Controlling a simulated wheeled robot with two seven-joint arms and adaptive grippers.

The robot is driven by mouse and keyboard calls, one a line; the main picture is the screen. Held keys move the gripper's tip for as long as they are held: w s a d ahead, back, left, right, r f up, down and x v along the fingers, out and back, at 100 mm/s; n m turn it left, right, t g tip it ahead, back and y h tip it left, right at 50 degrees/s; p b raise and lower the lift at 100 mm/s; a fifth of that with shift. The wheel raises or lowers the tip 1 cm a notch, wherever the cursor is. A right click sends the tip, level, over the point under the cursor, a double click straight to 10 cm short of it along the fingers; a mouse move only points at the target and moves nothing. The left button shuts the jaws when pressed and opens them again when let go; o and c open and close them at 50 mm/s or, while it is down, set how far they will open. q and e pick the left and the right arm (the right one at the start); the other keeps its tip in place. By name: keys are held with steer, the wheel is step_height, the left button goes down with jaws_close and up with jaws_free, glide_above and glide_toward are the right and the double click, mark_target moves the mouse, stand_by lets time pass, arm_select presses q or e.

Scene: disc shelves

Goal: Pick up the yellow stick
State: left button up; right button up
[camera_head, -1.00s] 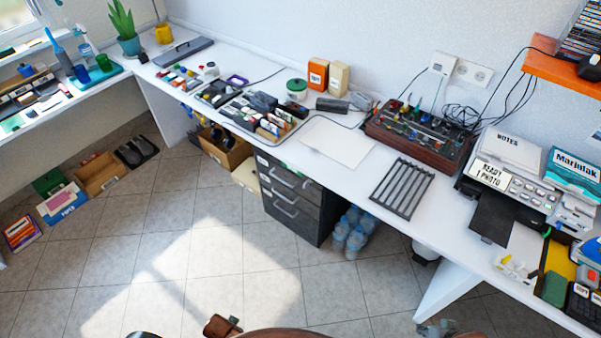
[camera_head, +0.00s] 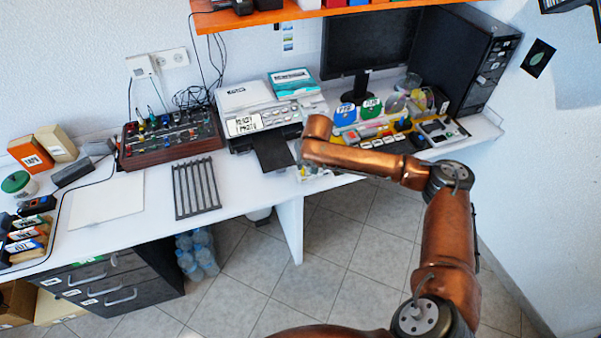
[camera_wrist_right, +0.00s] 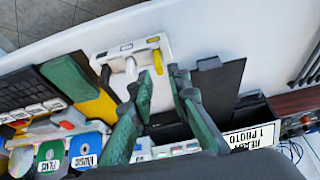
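The yellow stick (camera_wrist_right: 157,60) stands in a white holder (camera_wrist_right: 119,55) at the desk's front edge, with a white stick beside it. My right gripper (camera_wrist_right: 160,76) is open and empty. In the right wrist view its green-padded fingers point toward the holder, with the yellow stick ahead of the gap between their tips. In the head view my right arm reaches over the desk and mostly covers the holder (camera_head: 308,174); its gripper is hidden there. My left gripper is not in view.
The printer (camera_head: 262,110) and its dark tray (camera_head: 272,153) adjoin the holder. A green block (camera_wrist_right: 66,76) and a black keyboard (camera_wrist_right: 25,88) lie to its left in the wrist view. An orange shelf (camera_head: 285,16) hangs above.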

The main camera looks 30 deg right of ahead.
mark_target(303, 172)
steer(key=b+x, duration=0.2)
steer(key=x, duration=0.4)
steer(key=shift+w+d, duration=0.15)
steer(key=shift+w, duration=0.1)
steer(key=shift+r, duration=0.2)
steer(key=shift+c, duration=0.3)
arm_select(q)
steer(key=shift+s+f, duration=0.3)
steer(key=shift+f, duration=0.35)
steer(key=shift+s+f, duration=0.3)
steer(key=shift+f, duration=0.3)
arm_select(e)
jaws_close()
